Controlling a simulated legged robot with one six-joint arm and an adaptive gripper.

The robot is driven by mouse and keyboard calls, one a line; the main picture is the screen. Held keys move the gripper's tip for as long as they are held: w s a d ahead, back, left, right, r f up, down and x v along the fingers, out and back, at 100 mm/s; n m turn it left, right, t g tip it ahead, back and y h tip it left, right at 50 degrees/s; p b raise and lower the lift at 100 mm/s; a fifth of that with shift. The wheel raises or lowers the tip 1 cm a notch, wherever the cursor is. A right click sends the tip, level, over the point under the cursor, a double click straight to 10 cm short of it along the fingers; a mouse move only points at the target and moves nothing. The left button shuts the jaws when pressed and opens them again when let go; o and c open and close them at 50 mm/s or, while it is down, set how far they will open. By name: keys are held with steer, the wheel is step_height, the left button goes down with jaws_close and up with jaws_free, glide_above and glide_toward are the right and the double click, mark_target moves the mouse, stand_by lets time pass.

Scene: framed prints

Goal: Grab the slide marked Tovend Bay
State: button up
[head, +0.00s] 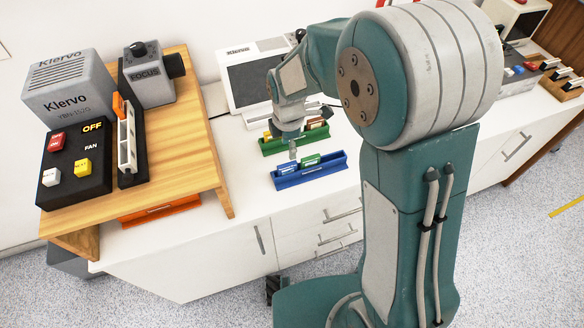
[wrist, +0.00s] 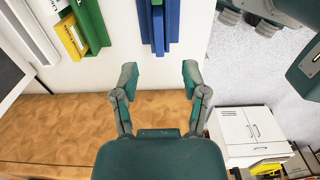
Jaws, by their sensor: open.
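Slides stand in two racks on the white counter. The blue rack (head: 318,175) holds a blue-and-white slide (head: 287,169) and a green one (head: 310,160). The green rack (head: 283,148) behind it holds several slides, one with a yellow label (wrist: 70,38) in the wrist view. I cannot read Tovend Bay on any slide. My gripper (head: 292,153) is over the racks in the head view. In the wrist view my gripper (wrist: 160,76) is open and empty, its fingers apart below the end of the blue rack (wrist: 159,45).
A wooden stand (head: 190,140) at the left carries a Klervo projector (head: 66,85), a focus unit and a button panel. A grey-screened monitor (head: 258,82) stands behind the racks. The counter front right of the blue rack is partly hidden by my arm.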

mark_target(288, 164)
steer(key=f, duration=0.2)
steer(key=a+f, duration=0.1)
steer(key=shift+a+f, duration=0.15)
steer(key=shift+f, duration=0.25)
steer(key=f, duration=0.2)
steer(key=d+f, duration=0.1)
steer(key=f, duration=0.1)
steer(key=shift+d, duration=0.1)
steer(key=shift+f, duration=0.6)
steer(key=shift+a, duration=0.45)
jaws_close()
steer(key=shift+d, duration=0.25)
